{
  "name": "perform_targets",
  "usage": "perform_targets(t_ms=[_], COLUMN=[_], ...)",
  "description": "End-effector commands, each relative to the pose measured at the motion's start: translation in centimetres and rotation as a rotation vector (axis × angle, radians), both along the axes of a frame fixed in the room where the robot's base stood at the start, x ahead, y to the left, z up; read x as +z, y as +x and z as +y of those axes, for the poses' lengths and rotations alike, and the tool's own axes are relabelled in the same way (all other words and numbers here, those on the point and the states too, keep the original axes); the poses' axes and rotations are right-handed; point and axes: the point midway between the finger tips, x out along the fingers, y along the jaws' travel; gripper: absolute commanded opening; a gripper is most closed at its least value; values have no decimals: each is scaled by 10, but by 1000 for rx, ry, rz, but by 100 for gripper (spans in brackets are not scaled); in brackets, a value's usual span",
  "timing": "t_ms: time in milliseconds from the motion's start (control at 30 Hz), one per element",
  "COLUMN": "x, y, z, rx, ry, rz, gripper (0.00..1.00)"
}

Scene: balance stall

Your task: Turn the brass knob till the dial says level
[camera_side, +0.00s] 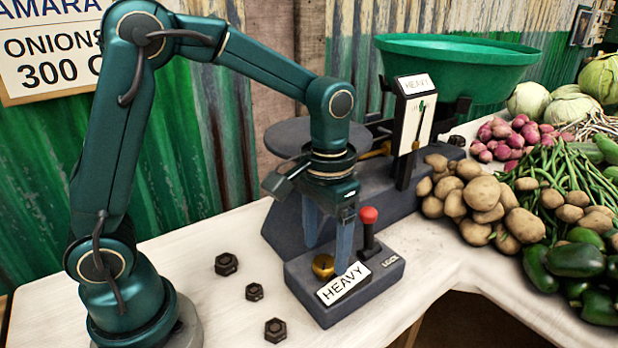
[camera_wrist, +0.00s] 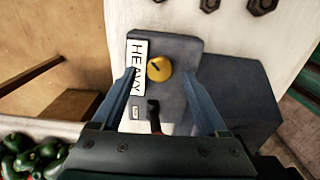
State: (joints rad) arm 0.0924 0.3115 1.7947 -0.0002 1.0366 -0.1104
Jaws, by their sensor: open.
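The brass knob (camera_side: 323,265) sits on the low front block of the grey scale, beside a white HEAVY plate (camera_side: 344,284). In the wrist view the round knob (camera_wrist: 159,68) shows a dark line across its top. My gripper (camera_side: 326,256) points down over the block. Its open fingers are on either side of the knob, with gaps in the wrist view (camera_wrist: 160,76); their exact height is unclear. The upright dial (camera_side: 412,122) has a HEAVY label on top and a dark needle with a green mark; its exact reading is too small to tell.
A red-topped lever (camera_side: 369,216) marked LOCK stands close beside my fingers. Several dark hex nuts (camera_side: 226,264) lie on the pale table left of the block. Potatoes (camera_side: 483,193) and green peppers (camera_side: 573,266) crowd the right. A green pan (camera_side: 455,70) sits behind.

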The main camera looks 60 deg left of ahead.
Motion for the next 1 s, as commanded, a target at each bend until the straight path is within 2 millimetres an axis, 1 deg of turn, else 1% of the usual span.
perform_targets(t_ms=[33,100,200,467,500,567,600,700,1000], x=[-7,-14,-20,-22,-22,-22,-22,-22,-22], y=[-1,0,0,0,0,0,0,0,0], z=[0,0,0,0,0,0,0,0,0], rx=[0,0,0,0,0,0,1,0,33], ry=[1,0,0,0,0,0,0,0,0], rz=[5,3,2,-2,-2,-2,-2,-2,-2], gripper=[76,76,76,76,73,50,34,0,0])
